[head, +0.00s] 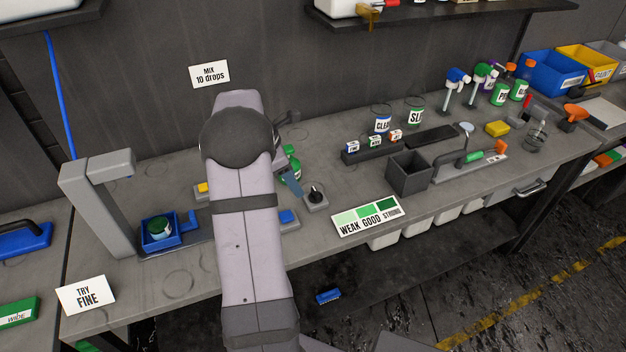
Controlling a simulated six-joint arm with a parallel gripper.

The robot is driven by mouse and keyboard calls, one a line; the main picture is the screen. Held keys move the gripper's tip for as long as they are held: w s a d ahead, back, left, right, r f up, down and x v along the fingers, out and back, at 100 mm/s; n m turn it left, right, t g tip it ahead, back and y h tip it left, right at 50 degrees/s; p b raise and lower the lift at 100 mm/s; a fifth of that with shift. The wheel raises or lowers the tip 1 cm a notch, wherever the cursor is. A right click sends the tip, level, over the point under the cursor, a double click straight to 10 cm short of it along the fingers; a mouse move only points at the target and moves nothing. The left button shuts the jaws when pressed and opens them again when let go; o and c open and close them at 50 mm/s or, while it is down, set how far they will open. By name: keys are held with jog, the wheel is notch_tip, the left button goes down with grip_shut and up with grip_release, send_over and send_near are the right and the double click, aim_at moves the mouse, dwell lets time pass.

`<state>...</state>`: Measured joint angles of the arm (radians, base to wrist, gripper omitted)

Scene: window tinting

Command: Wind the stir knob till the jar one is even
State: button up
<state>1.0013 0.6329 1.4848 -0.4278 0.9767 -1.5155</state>
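A small black knob (315,193) stands on a grey base on the bench, just right of my arm. It looks like the stir knob. A green container (291,166) is partly hidden behind my arm. My arm rises through the middle and hides most of my gripper (288,186); a bluish-grey part, probably a finger, shows just left of the knob. I cannot tell whether it touches the knob or is open. The jar's contents cannot be made out.
A grey open box (409,171) stands right of the knob. Signs read "MIX 10 drops" (209,74) and "TRY FINE" (86,295). Spray bottles (455,88) stand further back.

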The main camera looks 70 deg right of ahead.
aim_at(315, 191)
jog(key=shift+s+d+f+p, duration=0.4)
jog(key=shift+s+d+f, duration=0.35)
jog(key=shift+f, duration=0.25)
jog(key=shift+s+d+f+p, duration=0.45)
jog(key=shift+s+d+f, duration=0.25)
jog(key=shift+f, duration=0.35)
jog(key=shift+s+d+f+p, duration=0.4)
jog(key=shift+s+d+f, duration=0.35)
jog(key=shift+f, duration=0.25)
jog(key=c, duration=1.1)
